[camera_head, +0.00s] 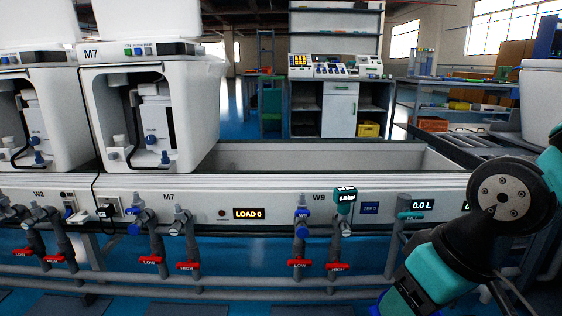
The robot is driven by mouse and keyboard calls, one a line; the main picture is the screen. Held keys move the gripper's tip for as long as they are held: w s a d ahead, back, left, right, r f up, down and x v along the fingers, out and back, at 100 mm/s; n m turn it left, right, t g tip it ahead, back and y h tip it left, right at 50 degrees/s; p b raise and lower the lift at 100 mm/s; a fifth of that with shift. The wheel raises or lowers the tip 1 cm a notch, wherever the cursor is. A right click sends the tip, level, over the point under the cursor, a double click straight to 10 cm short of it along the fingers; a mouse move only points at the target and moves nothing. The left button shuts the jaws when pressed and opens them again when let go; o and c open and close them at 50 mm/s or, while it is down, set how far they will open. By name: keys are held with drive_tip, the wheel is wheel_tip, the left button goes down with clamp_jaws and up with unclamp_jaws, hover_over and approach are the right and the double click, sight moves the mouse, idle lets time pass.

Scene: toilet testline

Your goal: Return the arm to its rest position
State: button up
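My arm (455,250), teal and dark grey with a round black joint, shows at the lower right in the head view. It is in front of the right end of the test bench (130,190). My gripper is not visible in this view, so its state and anything in it cannot be seen.
Two white toilet units (145,110) stand on the bench at left. An empty white trough (320,157) lies right of them. Pipes with red valve handles (188,265) run below. A white rounded fixture (540,100) is close at right. A control desk (335,66) stands behind.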

drive_tip(key=s+a+r+n+g+y+p, duration=0.1)
drive_tip(key=s+a+r+n+g+p, duration=0.1)
drive_tip(key=s+r+p, duration=0.4)
wheel_tip(320, 180, up, 37)
drive_tip(key=p, duration=3.3)
drive_tip(key=shift+s+d+r, duration=0.2)
drive_tip(key=shift+d, duration=0.05)
